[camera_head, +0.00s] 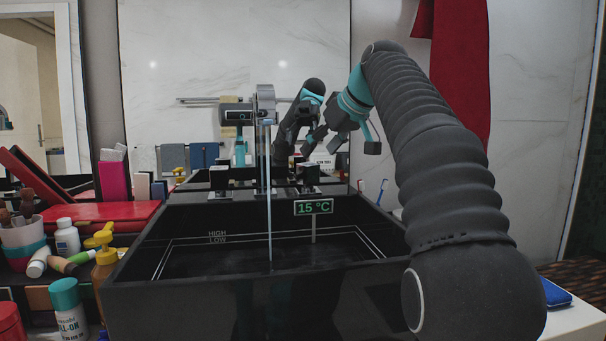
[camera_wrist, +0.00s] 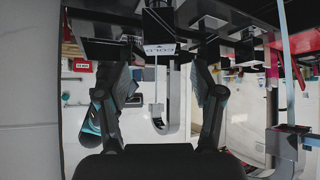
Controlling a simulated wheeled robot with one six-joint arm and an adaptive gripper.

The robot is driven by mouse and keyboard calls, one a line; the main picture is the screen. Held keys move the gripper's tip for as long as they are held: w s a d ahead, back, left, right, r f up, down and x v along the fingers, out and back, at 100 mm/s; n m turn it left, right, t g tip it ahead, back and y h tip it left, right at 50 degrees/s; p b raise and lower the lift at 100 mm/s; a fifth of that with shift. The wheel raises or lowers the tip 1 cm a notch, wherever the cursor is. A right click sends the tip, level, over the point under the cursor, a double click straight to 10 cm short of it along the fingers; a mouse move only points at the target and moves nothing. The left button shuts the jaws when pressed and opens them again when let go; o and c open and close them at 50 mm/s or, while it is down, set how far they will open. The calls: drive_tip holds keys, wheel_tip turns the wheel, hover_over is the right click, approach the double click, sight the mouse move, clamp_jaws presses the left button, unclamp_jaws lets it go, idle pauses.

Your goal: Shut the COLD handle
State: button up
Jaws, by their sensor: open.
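The COLD handle (camera_head: 309,177) is a dark block on a metal base at the right of the faucet, behind the sink's back rim. In the wrist view the dark handle (camera_wrist: 158,22) shows at the top with a white COLD label (camera_wrist: 160,49) below it. I cannot tell whether any finger touches the handle. A thin water stream (camera_head: 268,200) falls from the faucet (camera_head: 264,105).
The black vessel sink (camera_head: 180,285) fills the front, with a 15 °C display (camera_head: 313,208) inside. Another dark handle (camera_head: 218,178) stands left of the faucet. Bottles (camera_head: 66,300) and a red box (camera_head: 100,215) crowd the left counter.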

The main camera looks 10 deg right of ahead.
sight(308, 164)
drive_tip(key=b+x, duration=0.1)
drive_tip(key=x, duration=0.8)
drive_tip(key=c, duration=1.2)
drive_tip(key=shift+o, duration=0.2)
drive_tip(key=shift+d+r+m+t+h+p, duration=0.15)
drive_tip(key=shift+m+t+h+p, duration=0.35)
drive_tip(key=shift+m+h, duration=0.7)
drive_tip(key=shift+w+d+m+h+p, duration=0.1)
drive_tip(key=shift+d+m+h+p, duration=0.1)
drive_tip(key=shift+m+h+p, duration=1.05)
drive_tip(key=shift+m+y+b, duration=0.35)
drive_tip(key=shift+b, duration=0.15)
drive_tip(key=o, duration=1.2)
drive_tip(key=shift+c, duration=0.2)
